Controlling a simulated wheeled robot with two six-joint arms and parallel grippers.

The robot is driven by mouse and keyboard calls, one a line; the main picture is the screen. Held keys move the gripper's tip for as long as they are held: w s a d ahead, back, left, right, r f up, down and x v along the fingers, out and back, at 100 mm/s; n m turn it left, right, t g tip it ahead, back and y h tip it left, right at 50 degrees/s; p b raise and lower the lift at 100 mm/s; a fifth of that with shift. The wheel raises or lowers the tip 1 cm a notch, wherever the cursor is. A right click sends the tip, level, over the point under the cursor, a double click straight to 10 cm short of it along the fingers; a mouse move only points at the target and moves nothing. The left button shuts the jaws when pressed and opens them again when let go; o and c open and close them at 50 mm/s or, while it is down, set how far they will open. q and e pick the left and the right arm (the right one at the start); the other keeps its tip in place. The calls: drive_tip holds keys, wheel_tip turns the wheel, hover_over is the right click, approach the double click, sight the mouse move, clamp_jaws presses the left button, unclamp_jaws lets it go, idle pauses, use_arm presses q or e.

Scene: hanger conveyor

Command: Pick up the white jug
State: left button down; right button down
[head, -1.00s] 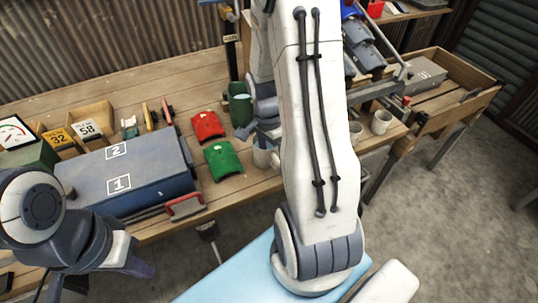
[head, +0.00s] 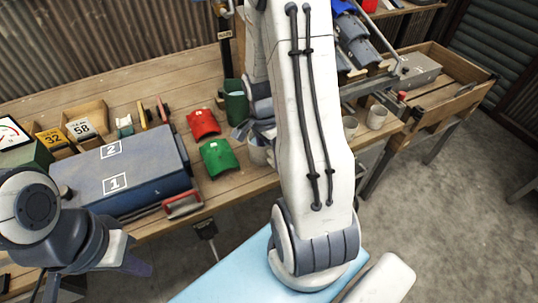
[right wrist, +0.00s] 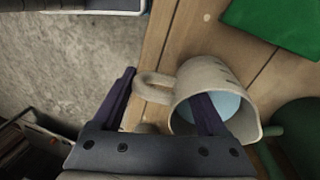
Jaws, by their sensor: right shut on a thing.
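The white jug (right wrist: 205,80) is large in the right wrist view, its mouth turned toward the camera and something pale blue inside. Its handle (right wrist: 148,90) points left. My right gripper (right wrist: 165,86) is shut on the jug: one finger is inside the mouth, the other outside on the handle side. In the head view the jug (head: 257,152) shows at the workbench's front edge, partly hidden by my right arm. My left gripper (head: 137,266) is low at the left, away from the jug; its jaws are unclear.
A green curved piece (head: 219,157) and a red one (head: 203,123) lie left of the jug. A dark green container (head: 236,105) stands behind it. A blue toolbox (head: 130,170) is further left. Two pale cups (head: 377,117) (head: 350,127) stand at the right.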

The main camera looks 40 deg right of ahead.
use_arm(q)
drive_tip(key=shift+r, duration=0.15)
use_arm(e)
drive_tip(key=shift+r, duration=0.15)
